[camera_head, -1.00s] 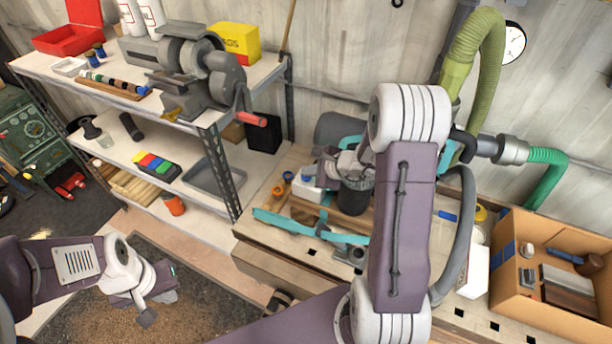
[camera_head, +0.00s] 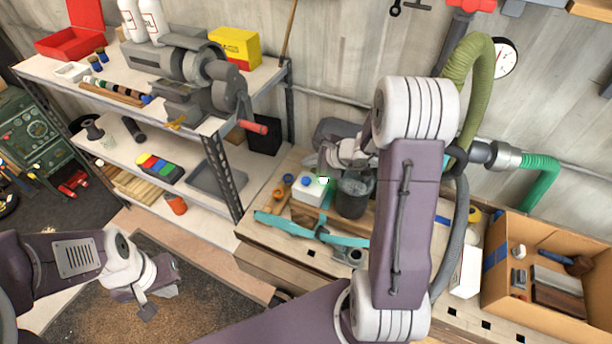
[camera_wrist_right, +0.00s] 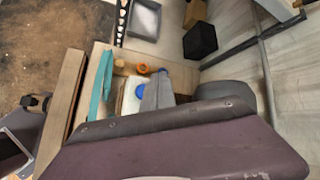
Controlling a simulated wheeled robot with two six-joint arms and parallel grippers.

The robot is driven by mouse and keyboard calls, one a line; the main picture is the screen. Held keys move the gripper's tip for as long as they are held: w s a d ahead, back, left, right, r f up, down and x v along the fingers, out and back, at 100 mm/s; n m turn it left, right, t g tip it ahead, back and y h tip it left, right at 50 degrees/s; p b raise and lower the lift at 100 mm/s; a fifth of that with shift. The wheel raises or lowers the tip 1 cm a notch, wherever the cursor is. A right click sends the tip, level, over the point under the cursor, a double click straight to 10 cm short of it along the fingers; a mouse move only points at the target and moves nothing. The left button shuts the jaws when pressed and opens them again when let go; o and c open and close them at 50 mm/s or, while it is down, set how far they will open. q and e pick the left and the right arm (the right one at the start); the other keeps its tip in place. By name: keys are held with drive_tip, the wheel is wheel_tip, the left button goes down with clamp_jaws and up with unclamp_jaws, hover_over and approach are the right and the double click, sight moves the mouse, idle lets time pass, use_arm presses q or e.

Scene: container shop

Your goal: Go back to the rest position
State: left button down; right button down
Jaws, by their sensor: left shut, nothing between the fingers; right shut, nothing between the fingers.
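My left gripper (camera_head: 147,305) hangs at the lower left in the head view, in front of the shelf and over the brown floor mat. It is shut and empty. My right arm rises from the bottom and bends over the workbench (camera_head: 262,258). My right gripper (camera_head: 324,180) is partly hidden by my wrist and forearm. In the right wrist view its grey fingers (camera_wrist_right: 157,92) are together and empty, beside or above a white container with a blue cap (camera_wrist_right: 131,103). I cannot tell whether they touch it. That container also shows in the head view (camera_head: 308,190).
A cardboard box (camera_head: 535,312) stands at the right. A green hose (camera_head: 470,75) hangs behind my right arm. The metal shelf (camera_head: 222,175) stands at the left.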

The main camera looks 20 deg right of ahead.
drive_tip(key=shift+w+d, duration=0.1)
idle(0.4)
drive_tip(key=s+a+r+n+g+y+b, duration=0.1)
drive_tip(key=a+n, duration=0.1)
drive_tip(key=a, duration=0.3)
drive_tip(key=s+a+r+n+y+b, duration=0.1)
drive_tip(key=a+n+b, duration=0.15)
drive_tip(key=a, duration=0.25)
drive_tip(key=s+a+f+n+g, duration=0.3)
drive_tip(key=s+a+n, duration=0.2)
drive_tip(key=s+n, duration=0.25)
drive_tip(key=s+d+f+n+g+h, duration=0.3)
drive_tip(key=s+d+n, duration=0.4)
drive_tip(key=s+n, duration=0.3)
drive_tip(key=shift+s+d+f+h+b, duration=0.3)
drive_tip(key=shift+s+f+h, duration=0.45)
drive_tip(key=shift+h, duration=0.45)
drive_tip(key=shift+s+r, duration=0.1)
drive_tip(key=shift+s, duration=0.05)
